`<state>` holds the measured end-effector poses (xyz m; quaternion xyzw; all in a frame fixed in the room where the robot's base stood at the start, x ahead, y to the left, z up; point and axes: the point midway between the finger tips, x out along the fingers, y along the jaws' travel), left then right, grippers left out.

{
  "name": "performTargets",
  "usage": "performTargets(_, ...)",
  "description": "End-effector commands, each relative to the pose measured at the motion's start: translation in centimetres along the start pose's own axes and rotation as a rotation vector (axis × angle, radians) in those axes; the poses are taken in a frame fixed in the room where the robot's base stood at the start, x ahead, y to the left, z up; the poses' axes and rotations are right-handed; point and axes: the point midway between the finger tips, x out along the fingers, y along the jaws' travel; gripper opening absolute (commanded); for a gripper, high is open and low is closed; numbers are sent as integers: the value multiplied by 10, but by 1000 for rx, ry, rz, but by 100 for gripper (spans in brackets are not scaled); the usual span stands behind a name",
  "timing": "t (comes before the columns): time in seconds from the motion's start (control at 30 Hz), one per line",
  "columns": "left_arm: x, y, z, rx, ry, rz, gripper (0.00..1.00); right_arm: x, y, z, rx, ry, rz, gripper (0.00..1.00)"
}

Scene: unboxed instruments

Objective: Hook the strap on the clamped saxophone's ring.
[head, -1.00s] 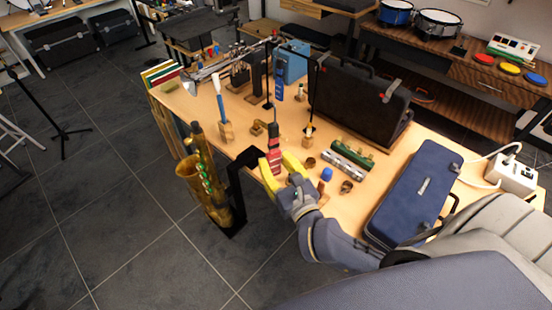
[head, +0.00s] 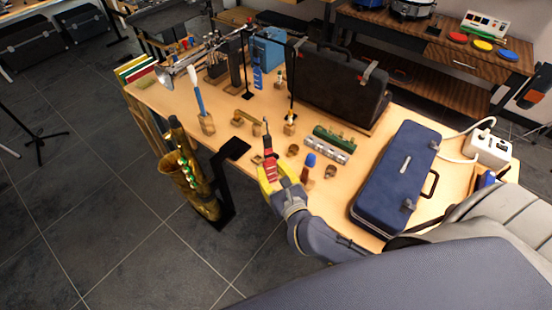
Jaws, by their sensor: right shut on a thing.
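The saxophone (head: 196,180) is brass with a dark neck end. It is held upright beside the table's left front edge, at a black clamp arm (head: 224,180). Its ring is too small to make out. My right gripper (head: 269,178), with yellow fingers, is shut on a red piece (head: 270,160) with a thin dark tip pointing up. It looks like the strap's end, but I cannot be sure. The gripper is at the table's front edge, to the right of the saxophone and apart from it. My left gripper is not in view.
Dark tiled floor (head: 110,200) is free left of the saxophone.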

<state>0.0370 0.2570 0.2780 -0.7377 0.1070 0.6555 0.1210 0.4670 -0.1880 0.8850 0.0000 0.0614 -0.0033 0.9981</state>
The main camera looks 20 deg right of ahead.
Motion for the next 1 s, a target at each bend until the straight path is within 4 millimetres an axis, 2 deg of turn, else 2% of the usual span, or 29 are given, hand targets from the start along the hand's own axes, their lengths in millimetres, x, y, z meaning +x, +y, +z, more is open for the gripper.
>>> performTargets(0.03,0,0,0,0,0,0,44,4,4,-18,-6,13,14,11)
performTargets(0.23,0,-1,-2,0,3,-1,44,10,30,-85,-21,47,118,11)
performTargets(0.4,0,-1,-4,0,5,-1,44,5,53,-141,-39,74,229,11)
performTargets(0.5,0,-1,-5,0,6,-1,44,0,64,-168,-52,85,290,11)
performTargets(0.6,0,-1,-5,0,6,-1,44,-4,72,-188,-64,94,337,11)
performTargets(1.0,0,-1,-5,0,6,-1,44,-16,88,-229,-85,116,438,11)
